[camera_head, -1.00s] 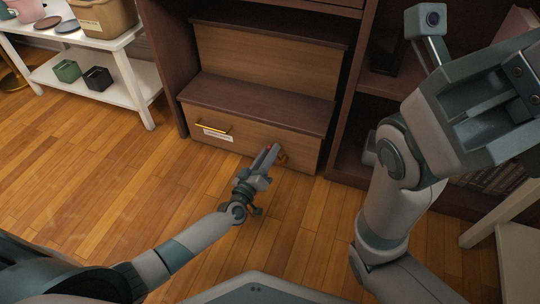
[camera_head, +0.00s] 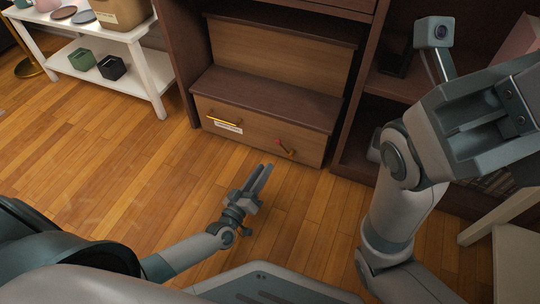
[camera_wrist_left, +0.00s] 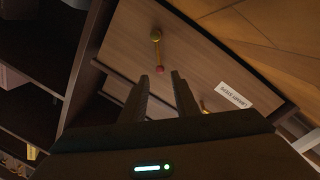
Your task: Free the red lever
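The red lever (camera_head: 284,147) is on the right part of the front of a wooden step unit (camera_head: 262,140). It slants, with its red end at the upper left and a brass end at the lower right. It also shows in the left wrist view (camera_wrist_left: 159,56), ahead of the fingertips. My left gripper (camera_head: 264,167) is open and empty, in front of the unit and apart from the lever; its two fingers show a gap in the wrist view (camera_wrist_left: 160,76). My right arm rises at the right; its gripper's fingers cannot be made out.
A brass handle (camera_head: 222,121) and a white label (camera_head: 228,128) are on the same front, to the left. Dark shelving (camera_head: 345,125) frames the unit. A white side table (camera_head: 150,75) stands at the left. Open wooden floor (camera_head: 120,170) lies between.

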